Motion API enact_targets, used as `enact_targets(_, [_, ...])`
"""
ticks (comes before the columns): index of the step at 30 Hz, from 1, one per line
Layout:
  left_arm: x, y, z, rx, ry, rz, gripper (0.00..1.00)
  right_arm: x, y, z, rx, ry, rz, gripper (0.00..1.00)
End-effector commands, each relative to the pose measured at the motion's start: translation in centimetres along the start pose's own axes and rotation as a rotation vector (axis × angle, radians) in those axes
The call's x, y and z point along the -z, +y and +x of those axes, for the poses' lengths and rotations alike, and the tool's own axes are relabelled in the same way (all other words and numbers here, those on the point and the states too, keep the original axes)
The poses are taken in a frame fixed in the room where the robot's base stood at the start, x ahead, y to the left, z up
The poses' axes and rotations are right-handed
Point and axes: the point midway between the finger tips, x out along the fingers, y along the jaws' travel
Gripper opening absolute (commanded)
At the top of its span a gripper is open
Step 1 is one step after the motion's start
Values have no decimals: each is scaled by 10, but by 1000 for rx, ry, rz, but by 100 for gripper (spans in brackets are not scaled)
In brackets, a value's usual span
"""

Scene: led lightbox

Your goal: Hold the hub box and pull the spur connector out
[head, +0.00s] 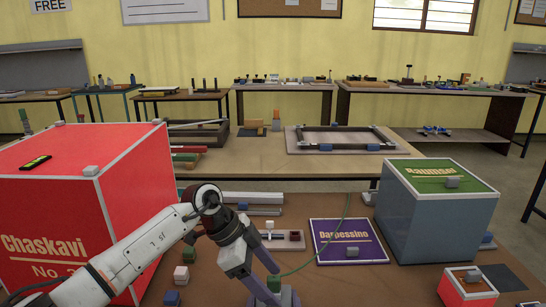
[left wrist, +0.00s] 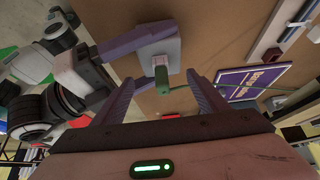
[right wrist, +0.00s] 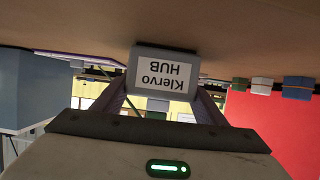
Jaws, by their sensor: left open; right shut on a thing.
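The grey hub box (right wrist: 165,72) carries a white label reading "Klervo HUB", upside down in the right wrist view. My right gripper (right wrist: 163,96) is shut on it, one finger on each side. In the head view my right gripper (head: 275,297) shows at the bottom edge, and the hub is mostly hidden. The green spur connector (left wrist: 164,80) stands at the hub's face (left wrist: 158,52) in the left wrist view; how deep it sits is unclear. My left gripper (left wrist: 168,88) is open, fingers on either side of the connector with gaps. A thin green cable (head: 346,215) trails from the connector.
A big red box (head: 60,215) stands at the left and a blue-grey box (head: 436,220) at the right. A purple panel (head: 345,241) lies flat between them. Small blocks (head: 181,275) lie near the red box, and a small red box (head: 466,287) is at the lower right.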

Motion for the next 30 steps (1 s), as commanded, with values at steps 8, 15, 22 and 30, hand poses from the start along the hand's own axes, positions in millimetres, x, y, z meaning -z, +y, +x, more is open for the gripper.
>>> enact_targets(8, [-3, 0, -48, 7, 1, -1, 33, 0, -1, 0, 1, 0, -1, 39])
enact_targets(15, [-3, 0, -25, 5, 2, -1, 33, 0, -1, -1, 3, 0, -1, 39])
enact_targets(22, [-3, -1, 2, 7, 2, -2, 33, -1, -2, -1, 4, 0, -1, 39])
enact_targets(30, [-3, -2, 18, 8, 1, 0, 33, -1, -2, -1, 5, -1, -1, 39])
